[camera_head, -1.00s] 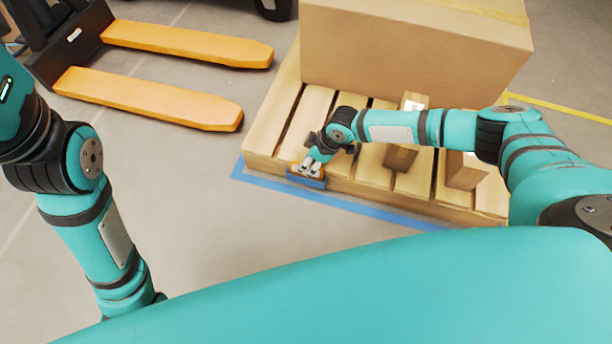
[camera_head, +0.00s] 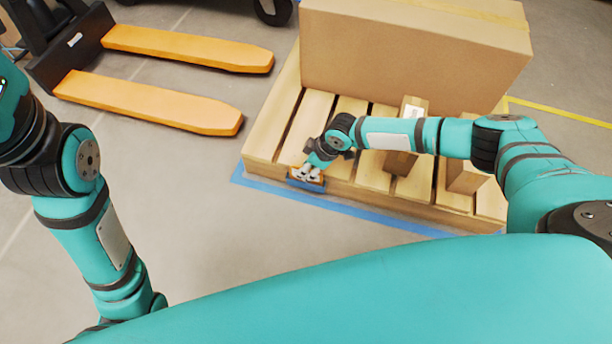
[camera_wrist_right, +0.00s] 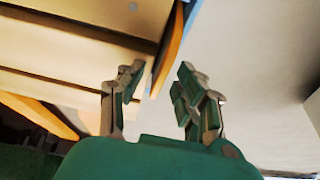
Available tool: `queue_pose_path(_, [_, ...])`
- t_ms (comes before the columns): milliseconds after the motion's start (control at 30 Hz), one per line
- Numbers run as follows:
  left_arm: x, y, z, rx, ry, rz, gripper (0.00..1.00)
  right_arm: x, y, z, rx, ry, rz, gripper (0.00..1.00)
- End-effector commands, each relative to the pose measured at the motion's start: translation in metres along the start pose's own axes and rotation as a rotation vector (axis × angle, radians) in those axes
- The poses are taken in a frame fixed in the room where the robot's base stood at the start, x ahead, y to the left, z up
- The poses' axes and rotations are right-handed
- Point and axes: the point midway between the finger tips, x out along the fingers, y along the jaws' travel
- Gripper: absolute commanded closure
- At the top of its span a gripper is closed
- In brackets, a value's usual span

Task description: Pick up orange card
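The orange card (camera_head: 294,172) shows as a small orange patch in a blue holder (camera_head: 305,185) on the front side of the pallet, near its left corner. My right gripper (camera_head: 308,174) is right at it and covers most of it. The fingers of my right gripper (camera_wrist_right: 158,76) are apart there, one on each side of the strip's line. I cannot tell whether they touch it. My left arm hangs at the left of the head view; its gripper is not visible.
Blue tape (camera_head: 385,217) marks the floor along the pallet. Orange forks (camera_head: 150,99) of a pallet truck lie at the left. Floor in front is clear.

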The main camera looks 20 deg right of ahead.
Motion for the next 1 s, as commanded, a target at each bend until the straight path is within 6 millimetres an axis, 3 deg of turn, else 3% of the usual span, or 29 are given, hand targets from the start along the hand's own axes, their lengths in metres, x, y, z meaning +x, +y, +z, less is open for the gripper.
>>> queue_pose_path(100, [0.000,0.000,0.000,0.000,-0.001,0.000,0.57,0.000,0.000,0.000,0.000,0.000,0.000,0.65])
queue_pose_path(367, [-0.001,0.000,0.000,0.000,-0.001,0.000,0.57,0.000,0.000,0.000,-0.001,0.000,0.000,0.99])
queue_pose_path(833, [-0.001,0.000,0.001,0.000,-0.002,0.000,0.57,-0.001,0.000,-0.001,-0.002,0.001,0.000,1.00])
queue_pose_path(1000, [0.003,-0.002,0.003,0.001,-0.008,-0.003,0.57,-0.014,0.000,-0.007,-0.001,0.002,0.000,1.00])
